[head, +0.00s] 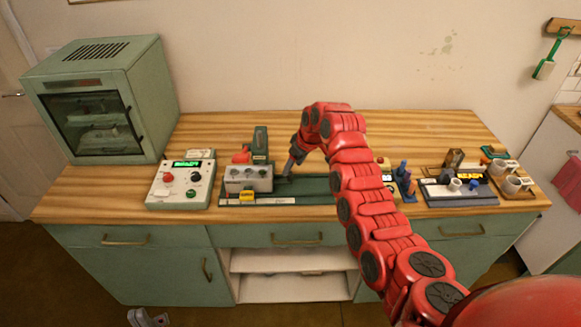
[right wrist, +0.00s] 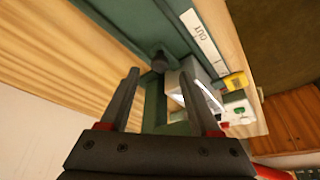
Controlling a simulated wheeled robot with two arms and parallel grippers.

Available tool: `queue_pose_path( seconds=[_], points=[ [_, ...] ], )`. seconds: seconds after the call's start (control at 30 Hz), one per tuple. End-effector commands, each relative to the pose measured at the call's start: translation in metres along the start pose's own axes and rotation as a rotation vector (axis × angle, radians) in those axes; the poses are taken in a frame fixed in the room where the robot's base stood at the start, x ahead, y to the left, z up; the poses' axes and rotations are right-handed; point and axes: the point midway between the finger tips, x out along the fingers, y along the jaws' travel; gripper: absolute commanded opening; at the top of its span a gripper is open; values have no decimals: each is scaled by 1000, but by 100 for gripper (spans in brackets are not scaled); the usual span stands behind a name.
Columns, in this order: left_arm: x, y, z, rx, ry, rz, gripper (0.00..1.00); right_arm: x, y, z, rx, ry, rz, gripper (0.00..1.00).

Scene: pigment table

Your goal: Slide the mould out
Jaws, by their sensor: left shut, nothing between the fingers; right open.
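What looks like the mould, a grey metal block (head: 248,179), sits at the left end of a long green base (head: 310,188) on the counter. In the right wrist view, a grey block (right wrist: 188,78) shows partly behind a finger, with a dark round knob (right wrist: 158,62) beside it. My right gripper (head: 287,170) is just right of the block, pointing down. In the right wrist view it (right wrist: 160,82) is open, the knob showing between and beyond its fingertips; contact cannot be told. My left gripper (head: 148,318) is shut and empty, low in front of the cabinets.
A control box (head: 181,184) with a green display stands left of the base, and a green oven (head: 100,100) behind it. A label reading OUT (right wrist: 203,40) lies along the base. To the right are a tray (head: 460,197) and cups (head: 512,185). My right arm hides the counter's middle.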

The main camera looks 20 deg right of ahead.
Motion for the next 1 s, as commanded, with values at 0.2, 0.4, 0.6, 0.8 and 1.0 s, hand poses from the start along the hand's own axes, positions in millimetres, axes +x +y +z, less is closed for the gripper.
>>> queue_pose_path(
  seconds=[0.2,0.4,0.6,0.8,1.0],
  points=[
    [8,0,-1,0,0,0,0,26,0,-1,-3,-2,0,63],
    [11,0,-2,0,0,0,0,37,0,-1,-2,2,2,63],
    [11,0,-2,0,0,0,0,40,0,0,-1,1,1,63],
    [11,0,-2,0,0,0,0,40,0,0,-1,2,1,54],
    [11,0,-2,0,0,0,0,40,0,0,0,2,1,18]
  ],
)
